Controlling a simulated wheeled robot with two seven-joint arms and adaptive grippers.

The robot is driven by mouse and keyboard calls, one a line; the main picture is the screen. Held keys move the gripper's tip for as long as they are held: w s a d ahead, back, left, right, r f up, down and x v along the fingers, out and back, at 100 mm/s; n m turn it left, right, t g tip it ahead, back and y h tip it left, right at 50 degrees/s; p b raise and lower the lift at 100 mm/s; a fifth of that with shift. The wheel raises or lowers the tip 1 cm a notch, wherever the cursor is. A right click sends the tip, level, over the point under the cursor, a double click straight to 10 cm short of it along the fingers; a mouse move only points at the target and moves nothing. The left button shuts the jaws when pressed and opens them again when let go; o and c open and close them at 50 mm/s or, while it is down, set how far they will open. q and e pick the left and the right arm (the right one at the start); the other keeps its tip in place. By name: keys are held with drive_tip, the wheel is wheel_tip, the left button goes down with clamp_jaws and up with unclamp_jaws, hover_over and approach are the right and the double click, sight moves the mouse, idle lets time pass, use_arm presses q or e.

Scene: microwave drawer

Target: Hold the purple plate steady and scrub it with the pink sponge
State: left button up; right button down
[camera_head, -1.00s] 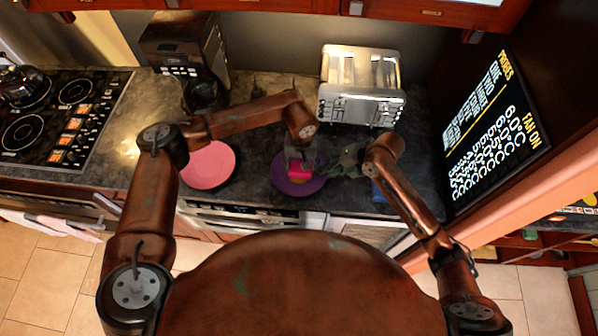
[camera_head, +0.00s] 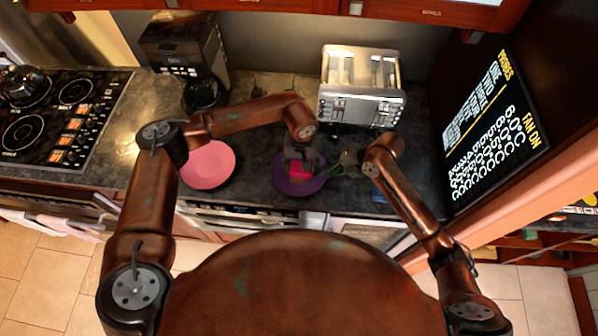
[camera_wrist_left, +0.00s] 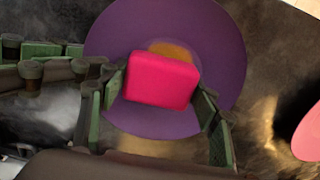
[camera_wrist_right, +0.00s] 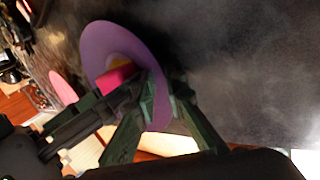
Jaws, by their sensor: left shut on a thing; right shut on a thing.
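The purple plate (camera_head: 284,186) lies at the front of the dark counter, right of the pink plate. It also shows in the left wrist view (camera_wrist_left: 215,40) and the right wrist view (camera_wrist_right: 97,42). A yellow-brown patch (camera_wrist_left: 170,48) is on its face. My left gripper (camera_head: 300,160) is shut on the pink sponge (camera_wrist_left: 162,80) and holds it over the plate; I cannot tell whether the sponge touches it. My right gripper (camera_wrist_right: 160,105) is shut on the plate's rim, at its right side in the head view (camera_head: 334,170).
A pink plate (camera_head: 208,165) lies to the left on the counter. A silver toaster (camera_head: 362,88) and a coffee maker (camera_head: 186,50) stand behind. A stove (camera_head: 60,118) is at far left, and a dark wall panel (camera_head: 495,125) at right. A blue thing (camera_head: 378,194) is partly hidden by my right arm.

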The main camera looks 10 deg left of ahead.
use_arm(q)
drive_tip(key=shift+s+a, duration=0.1)
drive_tip(key=shift+a, duration=0.75)
use_arm(e)
drive_tip(key=shift+a, duration=0.1)
use_arm(q)
drive_tip(key=shift+d+f, duration=0.15)
drive_tip(key=shift+d, duration=0.8)
drive_tip(key=shift+a, duration=1)
drive_tip(key=shift+d, duration=0.95)
drive_tip(key=shift+a, duration=0.9)
drive_tip(key=shift+d, duration=0.9)
drive_tip(key=shift+a, duration=0.95)
drive_tip(key=shift+d, duration=1)
drive_tip(key=shift+a, duration=0.9)
drive_tip(key=shift+d+f, duration=0.1)
drive_tip(key=shift+d, duration=0.9)
use_arm(e)
drive_tip(key=shift+s, duration=0.1)
drive_tip(key=shift+a, duration=0.1)
